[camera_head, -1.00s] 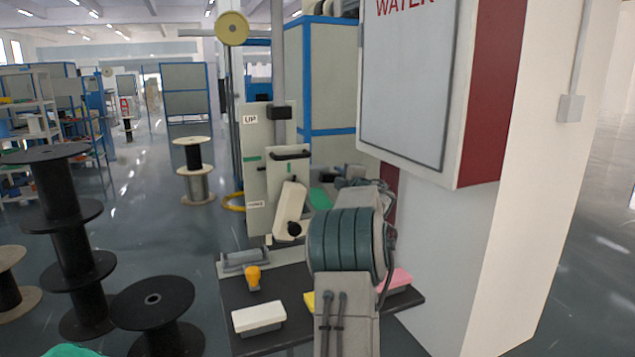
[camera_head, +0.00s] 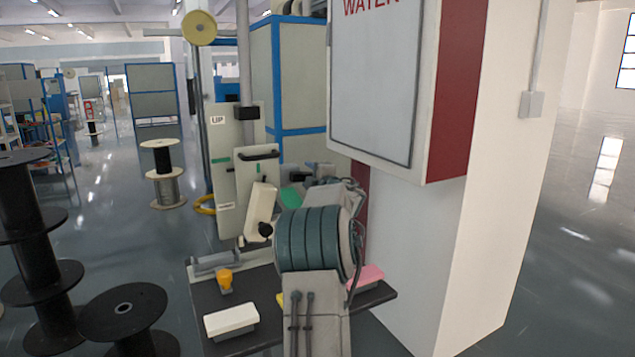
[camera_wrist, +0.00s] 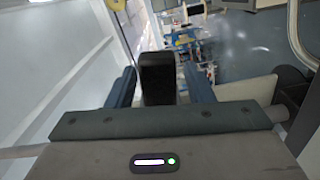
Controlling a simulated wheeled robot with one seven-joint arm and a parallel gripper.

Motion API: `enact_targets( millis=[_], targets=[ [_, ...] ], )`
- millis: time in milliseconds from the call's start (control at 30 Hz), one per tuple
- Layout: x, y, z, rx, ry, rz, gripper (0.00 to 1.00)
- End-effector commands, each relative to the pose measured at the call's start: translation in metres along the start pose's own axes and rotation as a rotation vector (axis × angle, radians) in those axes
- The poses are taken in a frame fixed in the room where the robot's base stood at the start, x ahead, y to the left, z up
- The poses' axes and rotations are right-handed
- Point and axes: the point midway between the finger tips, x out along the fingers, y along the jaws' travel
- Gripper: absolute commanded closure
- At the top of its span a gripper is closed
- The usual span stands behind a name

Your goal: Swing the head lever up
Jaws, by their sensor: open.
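The head lever (camera_head: 261,207) is a cream arm with a black knob (camera_head: 265,230) at its lower end. It hangs down, slightly tilted, in front of a pale upright panel (camera_head: 226,165). The panel carries an "UP" label near its top and another small label lower down. In the wrist view my gripper (camera_wrist: 161,78) has its two dark fingers spread apart. A black block-like thing (camera_wrist: 157,80) shows between them; I cannot tell what it is. In the head view my own arm is right of the lever and its fingertips are not clear.
A dark bench (camera_head: 212,292) holds a white block (camera_head: 231,319), an orange piece (camera_head: 225,281) and a pink piece (camera_head: 367,276). A large "WATER" cabinet (camera_head: 385,80) and a white pillar (camera_head: 470,230) stand close on the right. Black spools (camera_head: 125,312) stand at left.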

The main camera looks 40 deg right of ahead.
Motion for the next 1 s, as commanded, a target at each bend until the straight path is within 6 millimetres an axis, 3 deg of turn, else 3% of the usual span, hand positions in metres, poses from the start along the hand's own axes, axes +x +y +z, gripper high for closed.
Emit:
enact_targets(
  millis=[167, 600, 800, 1000],
  targets=[
    [-0.023, 0.001, 0.001, 0.001, -0.002, 0.002, 0.53],
    [-0.111, 0.001, 0.0, 0.0, -0.002, 0.002, 0.53],
    [-0.131, 0.0, 0.001, -0.001, -0.003, 0.0, 0.53],
    [-0.135, 0.0, 0.001, -0.002, -0.001, 0.0, 0.53]
  ],
)
